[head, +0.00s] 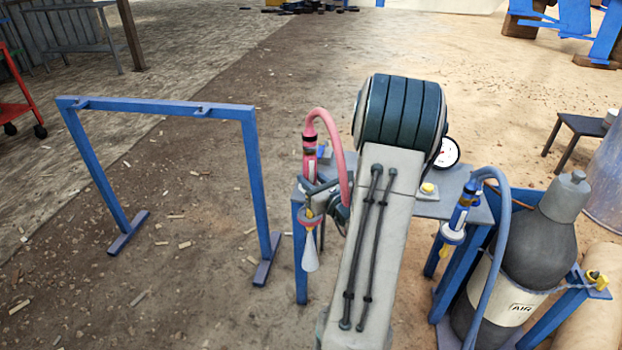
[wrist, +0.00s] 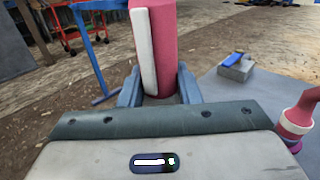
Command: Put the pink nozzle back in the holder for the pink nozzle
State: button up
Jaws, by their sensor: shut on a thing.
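The pink nozzle (head: 309,163) hangs roughly upright left of my arm, with a white cone (head: 311,254) at its lower end. A pink hose (head: 336,135) arches from its top and drops behind my arm. My gripper (head: 318,198) is shut on the nozzle's body. In the wrist view, the pink body with a white strip (wrist: 165,55) stands between my fingers (wrist: 160,88). I cannot make out the holder for the pink nozzle for certain. A pink piece with a white collar (wrist: 297,118) shows at the wrist view's right edge; I cannot tell whether it is holder or hose fitting.
A blue-legged table (head: 301,250) stands behind my arm, with a gauge (head: 447,153) and a yellow button (head: 428,188). A blue nozzle (head: 461,208) sits upright at the right, near a dark air cylinder (head: 540,245). A blue frame (head: 160,105) stands left, with open floor around it.

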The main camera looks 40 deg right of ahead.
jog(key=shift+f+b, duration=3.85)
jog(key=shift+f, duration=1)
jog(key=o, duration=1.2)
jog(key=shift+s, duration=0.15)
jog(key=s, duration=0.4)
jog(key=s+p, duration=0.1)
jog(key=s, duration=0.4)
jog(key=s+a+p, duration=0.1)
jog(key=s, duration=0.3)
jog(key=shift+s, duration=0.3)
